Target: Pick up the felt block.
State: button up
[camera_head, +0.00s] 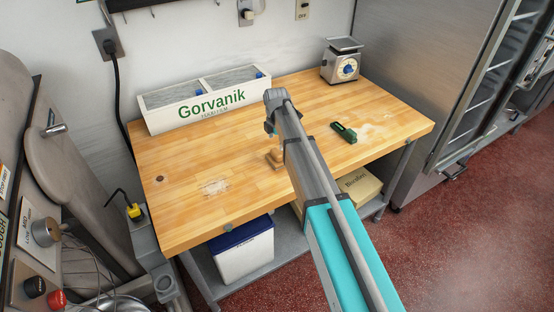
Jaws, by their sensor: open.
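A small dark green block (344,132), which looks like the felt block, lies on the wooden tabletop (215,160) right of my arm, beside a floury patch. My gripper (270,128) is over the middle of the table, left of the green block and apart from it. It is small and partly hidden by my arm; it is open, and I see nothing held in it. A small brown wooden piece (275,158) is on the table just below it in the picture, partly hidden by my arm.
A white Gorvanik box (210,108) with two compartments stands at the back left. A scale (342,64) stands at the back right. Flour (214,187) lies at the front left. The tabletop right of the green block is clear.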

aim_at(276, 151)
jog(key=shift+f, duration=0.1)
jog(key=shift+f+b, duration=2.5)
jog(key=shift+b, duration=0.15)
jog(key=c, duration=1)
jog(key=shift+r, duration=0.15)
notch_tip(276, 151, up, 3)
jog(key=p, duration=0.3)
jog(key=s+d+r+p, duration=0.1)
jog(key=s+r+p, duration=0.2)
jog(key=s, duration=0.1)
jog(key=s+d+r+p, duration=0.1)
jog(key=s+r+p, duration=0.2)
jog(key=s, duration=0.2)
jog(key=s+d+r+p, duration=0.2)
jog(key=s+r+p, duration=0.1)
jog(key=s+p, duration=0.1)
jog(key=shift+s+r, duration=0.2)
jog(key=shift+r, duration=0.2)
